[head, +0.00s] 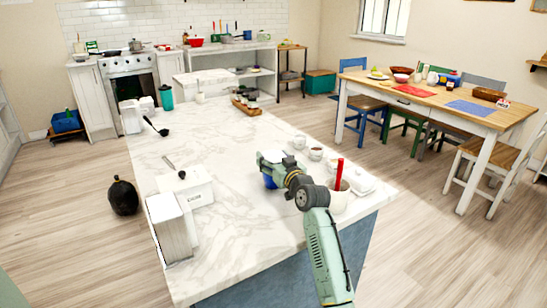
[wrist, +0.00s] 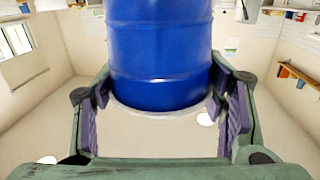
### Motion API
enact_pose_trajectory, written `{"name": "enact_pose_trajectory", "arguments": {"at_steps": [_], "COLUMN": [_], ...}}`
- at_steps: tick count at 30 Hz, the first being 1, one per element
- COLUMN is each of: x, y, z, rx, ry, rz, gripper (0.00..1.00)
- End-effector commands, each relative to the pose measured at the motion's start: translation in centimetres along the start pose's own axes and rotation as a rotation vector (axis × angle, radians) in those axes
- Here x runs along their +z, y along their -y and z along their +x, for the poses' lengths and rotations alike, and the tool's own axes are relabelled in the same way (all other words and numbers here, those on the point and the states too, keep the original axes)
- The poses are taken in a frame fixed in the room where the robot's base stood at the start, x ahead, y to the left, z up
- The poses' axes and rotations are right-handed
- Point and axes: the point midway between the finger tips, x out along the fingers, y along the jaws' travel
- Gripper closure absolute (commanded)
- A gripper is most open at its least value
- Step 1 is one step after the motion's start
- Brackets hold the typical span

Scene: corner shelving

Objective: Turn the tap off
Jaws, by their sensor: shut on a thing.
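My gripper (head: 270,160) is over the near right part of the white marble island. In the wrist view, its purple-padded fingers (wrist: 162,95) are on both sides of a ribbed blue cylinder (wrist: 160,50) and shut on it. In the head view, a small part of the blue cylinder (head: 269,182) shows below my gripper; the rest is hidden. Whether it touches the island top cannot be told. I cannot make out a tap in either view.
The marble island (head: 230,220) has free room in its middle. A pot with a red-handled tool (head: 339,197) and small bowls are close to my arm. White boxes (head: 172,225) stand at the left edge. A dining table (head: 425,105) with chairs is at the right.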

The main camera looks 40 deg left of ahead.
Motion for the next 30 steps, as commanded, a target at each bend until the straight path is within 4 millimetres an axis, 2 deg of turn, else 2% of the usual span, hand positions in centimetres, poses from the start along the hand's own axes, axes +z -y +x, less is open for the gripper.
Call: {"name": "enact_pose_trajectory", "arguments": {"at_steps": [5, 6, 14, 26, 30], "x": [0.4, 0.3, 0.3, -0.2, 0.2], "y": [0.0, 0.0, 0.0, 0.0, -0.1], "z": [0.0, 0.0, 0.0, 0.0, -1.7], "rx": [0.0, 0.0, 0.0, 0.0, 0.001], "ry": [0.0, 0.0, 0.001, 0.0, -0.002], "rz": [0.0, -0.001, 0.0, 0.0, -0.001], "gripper": [0.5, 0.33, 0.16, 0.15, 0.15]}}
